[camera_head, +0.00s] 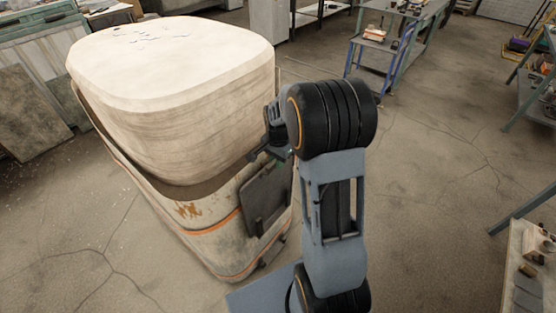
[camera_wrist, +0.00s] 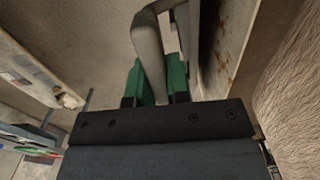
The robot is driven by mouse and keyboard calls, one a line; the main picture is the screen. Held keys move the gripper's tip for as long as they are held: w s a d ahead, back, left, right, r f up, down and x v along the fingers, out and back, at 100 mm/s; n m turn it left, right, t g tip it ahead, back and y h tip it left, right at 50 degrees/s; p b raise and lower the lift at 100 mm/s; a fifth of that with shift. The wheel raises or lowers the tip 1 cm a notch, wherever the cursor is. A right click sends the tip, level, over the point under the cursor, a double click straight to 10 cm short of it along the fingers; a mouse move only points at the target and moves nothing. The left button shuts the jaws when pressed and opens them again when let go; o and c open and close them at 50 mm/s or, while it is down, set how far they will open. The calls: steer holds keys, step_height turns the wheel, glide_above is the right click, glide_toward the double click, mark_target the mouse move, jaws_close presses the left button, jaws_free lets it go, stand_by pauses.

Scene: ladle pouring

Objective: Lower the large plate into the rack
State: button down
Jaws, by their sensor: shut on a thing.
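No plate or rack shows in either view. My gripper (camera_head: 270,152) is at the right side of a large worn container (camera_head: 190,225) with orange stripes. Its green fingers (camera_wrist: 158,82) show in the wrist view, shut on a grey bent bar (camera_wrist: 148,45) that passes between them. The bar runs close beside the container's side, which also shows in the wrist view (camera_wrist: 222,40). How the bar joins the container is hidden. A big, cream, rounded block (camera_head: 175,65) sits in the top of the container. In the head view, my wrist partly hides the grip.
A dark panel (camera_head: 267,198) is on the container's side, just below my gripper. A blue-framed workbench (camera_head: 385,40) stands at the back right. Another bench (camera_head: 530,270) is at the lower right. The cracked floor between them is open.

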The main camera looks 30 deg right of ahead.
steer(key=shift+f, duration=0.25)
stand_by(0.4)
steer(key=c, duration=1)
jaws_free()
steer(key=shift+s+f+b, duration=0.1)
steer(key=shift+f+b, duration=0.05)
steer(key=shift+b, duration=0.15)
step_height(320, 180, up, 14)
